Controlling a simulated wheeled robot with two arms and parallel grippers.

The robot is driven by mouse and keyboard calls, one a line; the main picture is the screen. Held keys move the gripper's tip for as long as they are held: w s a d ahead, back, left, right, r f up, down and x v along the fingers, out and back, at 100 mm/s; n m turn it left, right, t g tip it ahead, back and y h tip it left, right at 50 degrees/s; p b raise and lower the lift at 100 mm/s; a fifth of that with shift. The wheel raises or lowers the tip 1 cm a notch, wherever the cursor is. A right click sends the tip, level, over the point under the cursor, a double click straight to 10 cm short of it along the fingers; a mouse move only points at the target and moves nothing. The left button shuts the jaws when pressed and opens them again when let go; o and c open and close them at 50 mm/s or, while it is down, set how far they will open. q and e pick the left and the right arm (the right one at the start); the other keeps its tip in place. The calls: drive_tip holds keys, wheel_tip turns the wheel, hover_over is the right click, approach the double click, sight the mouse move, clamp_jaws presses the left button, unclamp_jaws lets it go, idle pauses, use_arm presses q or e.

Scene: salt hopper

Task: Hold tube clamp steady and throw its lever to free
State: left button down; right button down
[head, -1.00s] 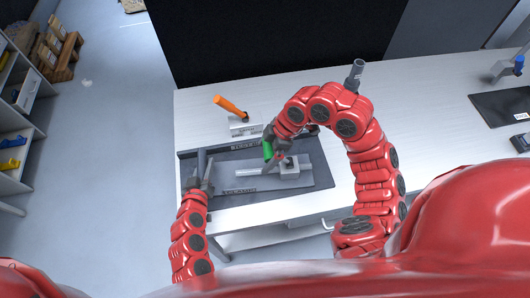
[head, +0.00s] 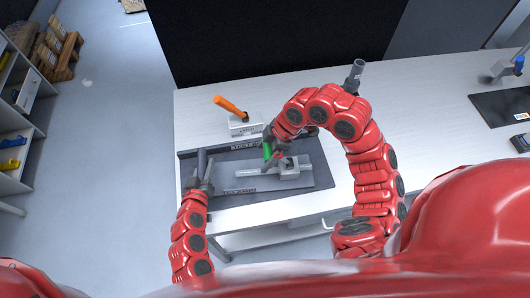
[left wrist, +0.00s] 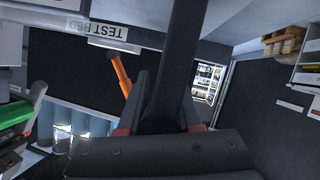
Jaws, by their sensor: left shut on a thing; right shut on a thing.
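The grey tube clamp (head: 290,168) lies over the dark mat (head: 318,180) on the table. A long grey bar (head: 247,173) runs from it to the left. A green lever (head: 267,151) stands at its upper left. My right gripper (head: 272,143) is shut at this green lever; its fingertips are mostly hidden by the red arm. My left gripper (head: 202,184) is shut on a dark upright bar (head: 202,162) at the left of the mat. In the left wrist view this dark bar (left wrist: 182,60) passes between the shut fingers (left wrist: 165,125). How it joins the clamp is hidden.
An orange handle (head: 230,105) on a pale block (head: 243,126) stands behind the mat. A grey upright tube (head: 355,72) shows behind my right arm. A black panel (head: 280,40) closes the back. The table left of centre front is narrow; its right has a dark pad (head: 500,107).

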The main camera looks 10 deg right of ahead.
drive_tip(key=shift+s, duration=0.15)
drive_tip(key=d+r+y, duration=0.2)
drive_tip(key=y, duration=0.1)
drive_tip(key=shift+d+y, duration=0.3)
drive_tip(key=shift+s+d+r+y, duration=0.1)
drive_tip(key=shift+d+r+y, duration=0.2)
drive_tip(key=shift+d+y, duration=0.35)
drive_tip(key=shift+d+r, duration=0.1)
drive_tip(key=shift+d, duration=0.35)
drive_tip(key=d+y, duration=0.3)
drive_tip(key=d, duration=0.4)
drive_tip(key=shift+s+f+t, duration=0.2)
drive_tip(key=shift+s+t, duration=0.1)
drive_tip(key=shift+t, duration=0.1)
drive_tip(key=shift+d, duration=0.15)
idle(0.3)
